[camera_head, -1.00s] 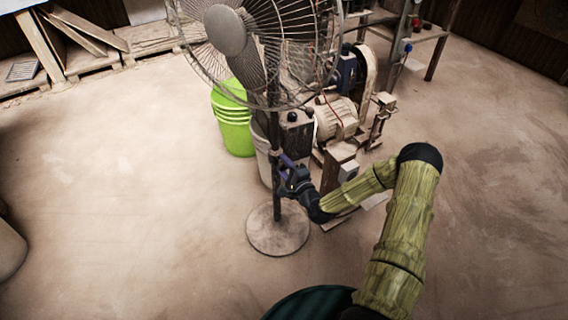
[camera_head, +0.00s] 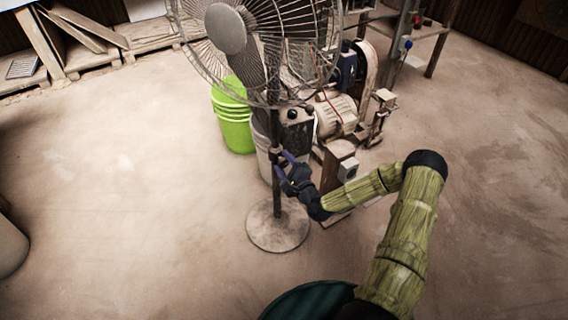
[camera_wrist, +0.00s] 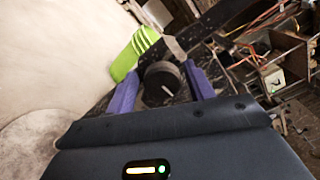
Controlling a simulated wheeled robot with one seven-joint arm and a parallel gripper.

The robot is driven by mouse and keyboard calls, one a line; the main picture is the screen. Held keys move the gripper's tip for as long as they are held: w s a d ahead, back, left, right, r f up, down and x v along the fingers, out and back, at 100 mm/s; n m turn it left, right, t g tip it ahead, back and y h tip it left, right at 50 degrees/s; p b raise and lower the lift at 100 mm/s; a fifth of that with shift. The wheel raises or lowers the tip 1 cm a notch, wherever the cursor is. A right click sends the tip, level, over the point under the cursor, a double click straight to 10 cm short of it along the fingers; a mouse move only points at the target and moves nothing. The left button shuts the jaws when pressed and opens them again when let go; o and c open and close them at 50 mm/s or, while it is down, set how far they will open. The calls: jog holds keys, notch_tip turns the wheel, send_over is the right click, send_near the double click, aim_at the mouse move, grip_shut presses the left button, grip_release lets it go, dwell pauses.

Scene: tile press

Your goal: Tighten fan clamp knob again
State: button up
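The standing fan (camera_head: 226,30) rises on a dark pole (camera_head: 277,208) from a round base (camera_head: 278,228). In the wrist view its clamp knob (camera_wrist: 164,84) is a dark round knob with a pale line on its face. My gripper (camera_wrist: 160,70) has its two purple fingers spread, one on each side of the knob. A gap shows at the left finger; whether the right finger touches cannot be told. In the head view my gripper (camera_head: 281,164) is beside the pole on its right, at clamp height, and the knob is too small to make out.
Green buckets (camera_head: 234,118) and a pale bucket (camera_head: 262,152) stand behind the pole. A motor-driven machine (camera_head: 336,114) stands close at the right. The fan cage hangs above my gripper. The floor (camera_head: 130,190) on the left is clear.

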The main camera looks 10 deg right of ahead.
jog(key=shift+o, duration=0.3)
jog(key=shift+r, duration=0.1)
jog(key=shift+s+d, duration=0.1)
jog(key=shift+s, duration=0.05)
jog(key=p+v, duration=0.3)
jog(key=v, duration=1.4)
jog(key=shift+p, duration=0.4)
